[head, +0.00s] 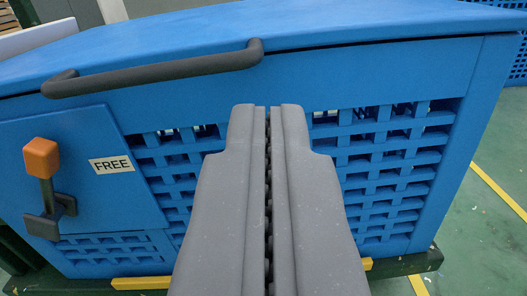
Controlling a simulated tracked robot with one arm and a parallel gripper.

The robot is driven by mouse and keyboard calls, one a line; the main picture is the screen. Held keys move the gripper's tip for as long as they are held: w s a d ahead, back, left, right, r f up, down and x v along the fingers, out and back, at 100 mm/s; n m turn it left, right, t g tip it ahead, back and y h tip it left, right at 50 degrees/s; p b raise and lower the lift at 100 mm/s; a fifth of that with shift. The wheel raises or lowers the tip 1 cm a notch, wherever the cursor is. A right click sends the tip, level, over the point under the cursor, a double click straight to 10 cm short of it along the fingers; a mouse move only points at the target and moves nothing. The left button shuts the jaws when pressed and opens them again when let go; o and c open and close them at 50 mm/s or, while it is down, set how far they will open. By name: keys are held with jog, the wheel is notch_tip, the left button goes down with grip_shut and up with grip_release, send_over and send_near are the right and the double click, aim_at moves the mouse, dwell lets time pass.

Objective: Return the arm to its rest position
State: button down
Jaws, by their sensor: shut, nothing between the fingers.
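My gripper (268,108) reaches up the middle of the head view. Its two grey fingers are shut with only a thin dark gap between them, and nothing is held. The fingertips show in front of the blue latticed side of a large cabinet (375,75), below its dark handle (155,75). I cannot tell how far the tips are from the cabinet, or whether they touch it. The fingers hide the middle of the cabinet's front.
An orange-tipped lever (41,158) sticks out at the left beside a "FREE" label (112,164). A yellow strip (140,283) and a dark base edge (410,263) run below the cabinet. Green floor (490,205) with yellow lines is open at the right.

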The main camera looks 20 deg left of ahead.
jog(key=w+d+r+n+h, duration=0.2)
jog(key=w+d+r, duration=0.1)
jog(key=w+r, duration=1.6)
notch_tip(320, 180, up, 32)
jog(key=w+d+m+g+h, duration=0.1)
jog(key=d+h, duration=0.1)
jog(key=h, duration=0.1)
jog(key=s+a+r+m+h, duration=0.1)
jog(key=s+r, duration=0.5)
jog(key=r, duration=0.7)
jog(key=s+a+r+m+h, duration=0.1)
jog(key=s+r, duration=0.5)
jog(key=r, duration=0.7)
jog(key=s+a+r, duration=0.1)
jog(key=s+r, duration=0.4)
jog(key=s, duration=0.3)
jog(key=s+a+r, duration=0.2)
jog(key=s+r, duration=0.3)
jog(key=s, duration=0.4)
jog(key=s+a+r+m+g+y, duration=0.1)
jog(key=s+a+r, duration=0.1)
jog(key=s+r, duration=0.4)
jog(key=v, duration=0.2)
jog(key=shift+s+f, duration=0.2)
jog(key=shift+s, duration=0.2)
